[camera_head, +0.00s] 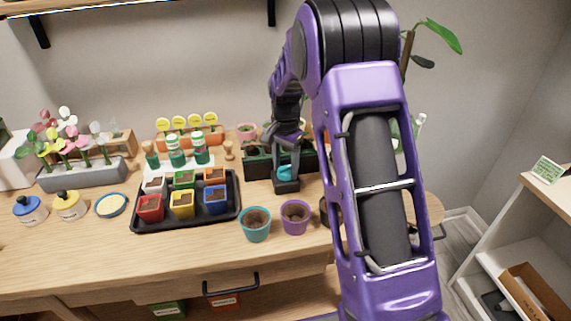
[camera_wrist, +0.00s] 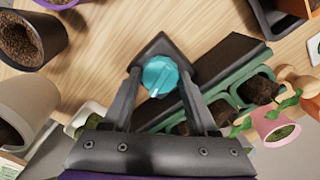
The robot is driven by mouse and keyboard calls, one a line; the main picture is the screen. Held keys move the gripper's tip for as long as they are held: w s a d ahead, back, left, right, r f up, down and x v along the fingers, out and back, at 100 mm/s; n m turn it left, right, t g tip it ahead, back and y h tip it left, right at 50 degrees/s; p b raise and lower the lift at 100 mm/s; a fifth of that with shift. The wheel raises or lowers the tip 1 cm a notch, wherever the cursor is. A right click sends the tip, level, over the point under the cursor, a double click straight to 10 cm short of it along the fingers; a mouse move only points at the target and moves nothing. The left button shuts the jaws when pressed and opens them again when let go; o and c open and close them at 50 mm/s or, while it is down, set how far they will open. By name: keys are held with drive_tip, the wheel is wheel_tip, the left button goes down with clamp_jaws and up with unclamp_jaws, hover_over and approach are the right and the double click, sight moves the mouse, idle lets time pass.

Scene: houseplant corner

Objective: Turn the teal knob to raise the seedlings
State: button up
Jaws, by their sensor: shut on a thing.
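The teal knob (camera_wrist: 160,76) sits on a dark base (camera_wrist: 165,43) and has a small white mark on its face. My gripper (camera_wrist: 166,92) has one finger on each side of the knob and is shut on it. In the head view the knob (camera_head: 285,172) shows as a small teal patch below my gripper (camera_head: 287,160), on the dark base at the front of the planter. The green planter (camera_wrist: 222,80) beside it holds dark soil in several cups. A dark cover hides part of it, and I cannot make out the seedlings clearly.
A teal pot (camera_head: 256,224) and a purple pot (camera_head: 295,217) stand just in front. A black tray (camera_head: 137,226) of coloured pots lies to the left. My arm hides the table's right part. The front table strip is clear.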

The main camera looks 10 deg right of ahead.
drive_tip(key=m+p, duration=0.1)
drive_tip(key=m, duration=0.2)
drive_tip(key=shift+m, duration=0.5)
drive_tip(key=o, duration=1.4)
